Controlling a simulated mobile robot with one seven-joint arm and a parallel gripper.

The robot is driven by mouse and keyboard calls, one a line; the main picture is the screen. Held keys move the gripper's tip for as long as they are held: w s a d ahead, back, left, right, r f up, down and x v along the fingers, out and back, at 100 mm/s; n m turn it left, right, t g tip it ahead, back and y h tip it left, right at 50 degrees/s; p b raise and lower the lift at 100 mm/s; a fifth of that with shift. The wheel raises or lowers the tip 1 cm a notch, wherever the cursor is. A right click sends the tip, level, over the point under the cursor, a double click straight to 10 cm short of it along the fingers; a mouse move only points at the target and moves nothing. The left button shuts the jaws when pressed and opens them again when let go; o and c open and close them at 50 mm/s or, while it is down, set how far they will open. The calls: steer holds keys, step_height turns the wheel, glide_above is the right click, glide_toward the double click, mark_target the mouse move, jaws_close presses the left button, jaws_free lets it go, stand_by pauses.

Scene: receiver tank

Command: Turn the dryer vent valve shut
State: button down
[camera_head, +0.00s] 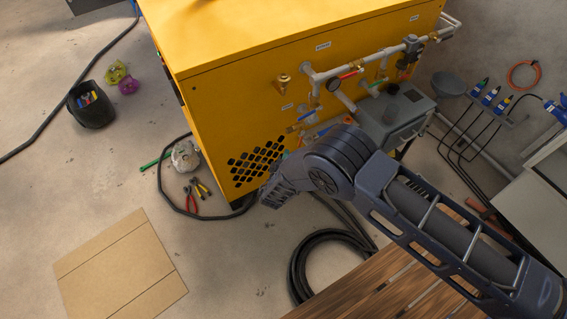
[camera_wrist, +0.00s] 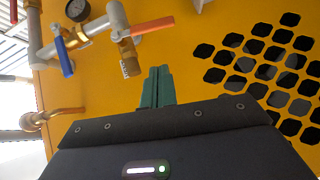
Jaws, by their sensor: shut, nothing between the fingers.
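My gripper (camera_wrist: 157,88) shows in the wrist view with its two teal fingers together and empty, in front of the yellow cabinet. In that view a brass valve (camera_wrist: 128,60) with an orange-red lever (camera_wrist: 148,27) is just left of and above the fingertips, apart from them. A blue lever (camera_wrist: 65,57) is further left. There, a red lever (camera_head: 350,73), a blue lever (camera_head: 306,116) and a green lever (camera_head: 378,83) show on the cabinet's pipework. No readable label tells which valve is the dryer vent.
The yellow cabinet (camera_head: 235,65) has a perforated grille (camera_head: 256,163). A grey box (camera_head: 392,117) juts out beside the pipes. A black hose coil (camera_head: 325,262), a cardboard sheet (camera_head: 121,270), a black bucket (camera_head: 91,105) and pliers (camera_head: 191,200) lie around. Floor at left is mostly clear.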

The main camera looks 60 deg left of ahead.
mark_target(301, 139)
steer(key=w+a+f, duration=0.1)
steer(key=w+a, duration=0.1)
steer(key=w, duration=0.4)
stand_by(0.4)
